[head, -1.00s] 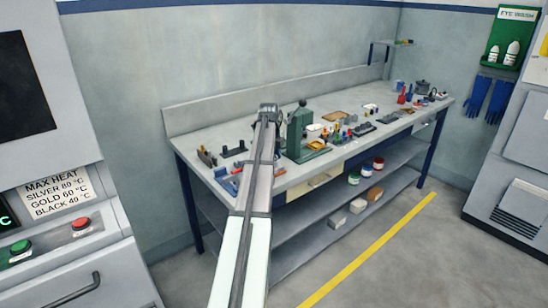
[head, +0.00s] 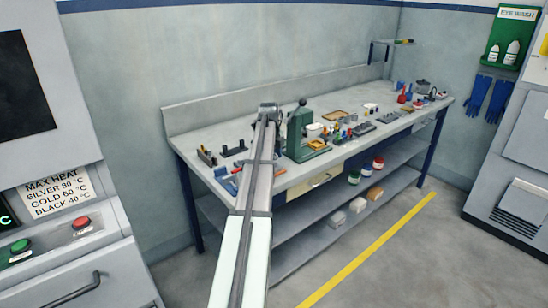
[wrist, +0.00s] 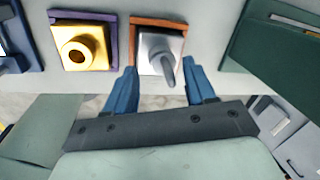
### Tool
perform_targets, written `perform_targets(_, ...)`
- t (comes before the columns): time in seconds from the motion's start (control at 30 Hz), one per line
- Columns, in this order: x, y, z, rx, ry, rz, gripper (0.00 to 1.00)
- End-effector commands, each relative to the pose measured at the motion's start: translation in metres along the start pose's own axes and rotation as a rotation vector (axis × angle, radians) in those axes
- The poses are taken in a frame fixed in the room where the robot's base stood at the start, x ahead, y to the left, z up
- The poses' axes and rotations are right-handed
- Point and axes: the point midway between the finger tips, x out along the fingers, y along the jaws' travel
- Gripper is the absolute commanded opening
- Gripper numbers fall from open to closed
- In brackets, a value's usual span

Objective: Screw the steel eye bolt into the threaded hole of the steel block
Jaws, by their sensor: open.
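The steel block (wrist: 150,44) sits on a brown-orange base on the bench, ahead of my gripper in the wrist view. The steel eye bolt (wrist: 167,68) appears as a narrow grey, nearly edge-on shape over the block, pointing towards me. The threaded hole is hidden behind it, and I cannot tell how far the bolt is seated. My gripper (wrist: 160,74) is open, its blue fingers apart on the left and right of the bolt, with no visible contact. In the head view the arm reaches over the bench and these small parts cannot be made out.
A gold block (wrist: 82,47) with a round hole stands on a purple base to the left. In the head view a green press (head: 299,132) stands right beside my arm on the crowded bench (head: 190,124).

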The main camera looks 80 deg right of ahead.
Motion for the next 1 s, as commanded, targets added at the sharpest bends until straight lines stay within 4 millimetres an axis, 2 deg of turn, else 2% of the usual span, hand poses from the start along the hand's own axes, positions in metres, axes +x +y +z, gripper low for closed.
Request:
perform_targets(0.03, 0.0, 0.0, 0.0, 0.0, 0.0, 0.0, 0.5)
perform_targets(0.13, 0.0, 0.0, 0.0, 0.0, 0.0, 0.0, 0.4)
perform_targets(0.47, -0.003, -0.001, 0.0, 0.0, 0.0, -0.001, 0.4)
perform_targets(0.9, -0.047, -0.009, 0.0, 0.0, 0.0, -0.001, 0.4)
perform_targets(1.0, -0.05, -0.009, 0.0, 0.0, 0.0, 0.0, 0.4)
